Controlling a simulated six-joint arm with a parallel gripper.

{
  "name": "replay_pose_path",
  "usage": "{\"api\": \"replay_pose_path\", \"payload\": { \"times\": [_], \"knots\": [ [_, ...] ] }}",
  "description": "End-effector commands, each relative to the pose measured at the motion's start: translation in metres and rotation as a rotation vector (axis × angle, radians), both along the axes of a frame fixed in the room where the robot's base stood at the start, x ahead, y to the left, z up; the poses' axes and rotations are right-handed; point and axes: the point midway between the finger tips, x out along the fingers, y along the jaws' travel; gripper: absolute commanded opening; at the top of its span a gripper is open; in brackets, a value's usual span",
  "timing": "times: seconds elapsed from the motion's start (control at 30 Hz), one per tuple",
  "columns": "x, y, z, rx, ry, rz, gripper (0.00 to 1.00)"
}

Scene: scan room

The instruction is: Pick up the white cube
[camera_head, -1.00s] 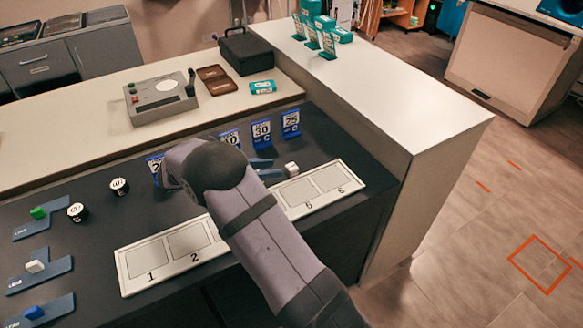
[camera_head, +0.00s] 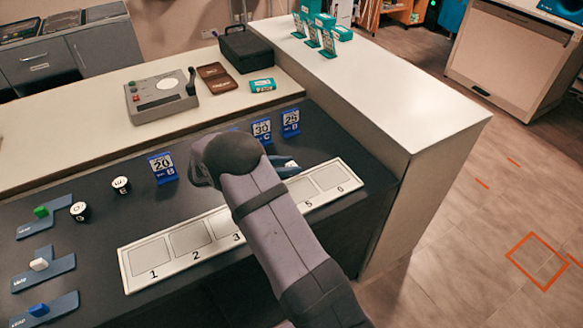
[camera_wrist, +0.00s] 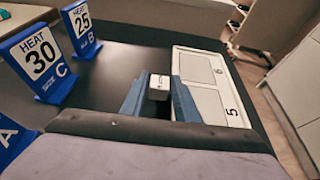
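A small white cube (camera_wrist: 159,82) with dark marks on its top lies on the dark counter, left of the numbered strip in the wrist view. My gripper (camera_wrist: 159,88) has blue fingers, open, one on each side of the cube. I cannot tell whether either finger touches it. In the head view my gripper (camera_head: 284,167) is low over the counter behind the strip, and the arm and fingers mostly hide that cube. Another white block (camera_head: 39,264) sits on a blue L-shaped holder at the left.
The numbered white strip (camera_head: 158,274) lies along the counter front. Blue HEAT signs stand behind: 20 (camera_head: 162,167), 30 (camera_head: 262,131) and 25 (camera_head: 291,123). A green block (camera_head: 41,211) and blue block (camera_head: 38,310) sit on holders.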

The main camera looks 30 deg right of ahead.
Motion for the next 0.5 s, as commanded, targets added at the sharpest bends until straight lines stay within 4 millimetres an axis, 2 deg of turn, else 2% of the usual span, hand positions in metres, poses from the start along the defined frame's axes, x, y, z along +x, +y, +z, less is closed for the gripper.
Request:
{"api": "replay_pose_path", "payload": {
  "times": [0.07,0.2,0.5],
  "knots": [
    [0.0,0.0002,0.0,0.0,0.0,0.0,0.28],
    [0.0001,0.0004,0.0001,0.0,0.0,0.0,0.02],
    [0.0003,0.0005,0.0015,0.0,-0.001,0.001,0.01]
  ]
}}
